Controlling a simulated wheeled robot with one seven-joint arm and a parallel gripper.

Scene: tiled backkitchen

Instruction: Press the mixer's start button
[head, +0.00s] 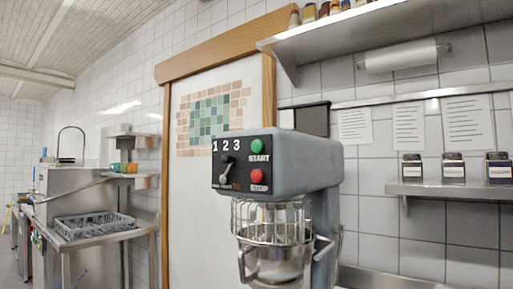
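The grey mixer (305,158) stands upright near the middle of the head view. Its black front panel (241,163) faces me. The round green start button (257,145) is at the panel's upper right, above the word START. The round red stop button (258,176) is below it, above the word STOP. A speed lever (226,172) sits under the numbers 1 2 3 on the left. A wire guard (268,218) and a metal bowl (278,264) are under the mixer head. My gripper is not in view.
A wall shelf (400,25) with jars is at upper right. A lower shelf (450,190) holds several dark-lidded jars. A paper roll (400,56) and pinned sheets hang on the tiled wall. A steel counter with a grey dish rack (95,226) is at left. The space before the panel looks clear.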

